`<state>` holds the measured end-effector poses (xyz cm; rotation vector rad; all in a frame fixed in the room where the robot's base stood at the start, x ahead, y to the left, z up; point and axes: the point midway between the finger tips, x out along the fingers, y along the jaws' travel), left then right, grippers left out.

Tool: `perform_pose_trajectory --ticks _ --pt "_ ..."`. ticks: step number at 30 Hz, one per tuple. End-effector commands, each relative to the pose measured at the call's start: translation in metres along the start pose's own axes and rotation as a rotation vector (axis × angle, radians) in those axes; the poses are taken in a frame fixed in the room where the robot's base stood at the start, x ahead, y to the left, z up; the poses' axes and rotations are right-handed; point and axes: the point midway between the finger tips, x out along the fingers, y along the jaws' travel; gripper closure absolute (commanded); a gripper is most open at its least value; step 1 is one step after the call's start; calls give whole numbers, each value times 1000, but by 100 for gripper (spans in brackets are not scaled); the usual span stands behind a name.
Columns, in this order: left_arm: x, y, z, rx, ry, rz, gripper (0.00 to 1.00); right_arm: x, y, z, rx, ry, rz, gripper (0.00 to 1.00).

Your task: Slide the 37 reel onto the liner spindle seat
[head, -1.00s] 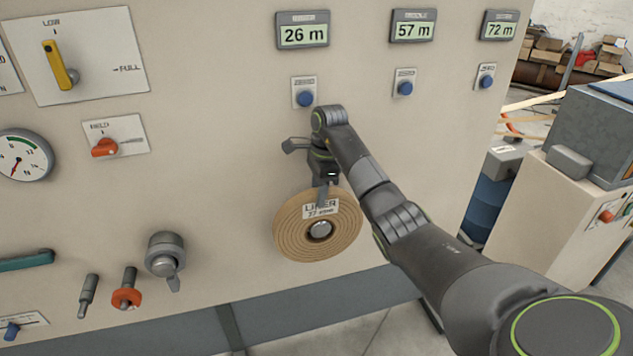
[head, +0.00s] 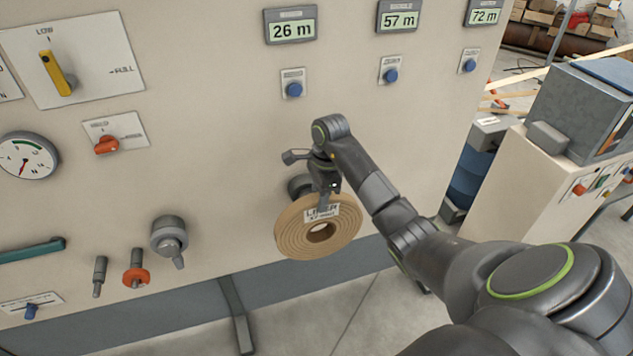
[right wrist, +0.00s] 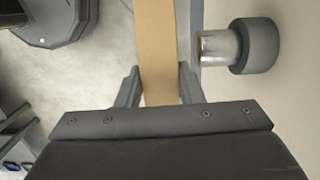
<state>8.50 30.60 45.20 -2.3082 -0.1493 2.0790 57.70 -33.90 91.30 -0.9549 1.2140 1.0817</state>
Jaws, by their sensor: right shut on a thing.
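The tan 37 reel (head: 340,242), with a white label reading LINER, hangs in front of the machine panel. My right gripper (head: 328,192) is shut on its upper rim. The reel's centre hole looks empty in the head view. The liner spindle seat (head: 298,186) is a dark grey round part on the panel, behind and above-left of the reel, partly hidden by the gripper. In the right wrist view the reel (right wrist: 156,45) is a tan band between the fingers. The seat's shiny stub and grey collar (right wrist: 255,46) stand to its right, apart from it. My left gripper is not in view.
The panel carries a 26 m display (head: 291,28), a blue button (head: 294,89) and an orange switch (head: 107,145). A grey knob (head: 169,236) and two pegs, one with an orange ring (head: 136,281), stick out left of the reel.

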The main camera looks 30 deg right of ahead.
Motion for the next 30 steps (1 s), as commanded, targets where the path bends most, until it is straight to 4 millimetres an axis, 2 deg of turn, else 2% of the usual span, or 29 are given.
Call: perform_pose_trajectory --ticks 1,13,30 --pt "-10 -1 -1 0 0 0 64 -7 4 1 -2 0 -4 100" --pt "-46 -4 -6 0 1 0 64 -7 41 2 -2 -2 -3 100" --pt "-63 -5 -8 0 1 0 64 -10 92 2 -2 -2 -4 100"
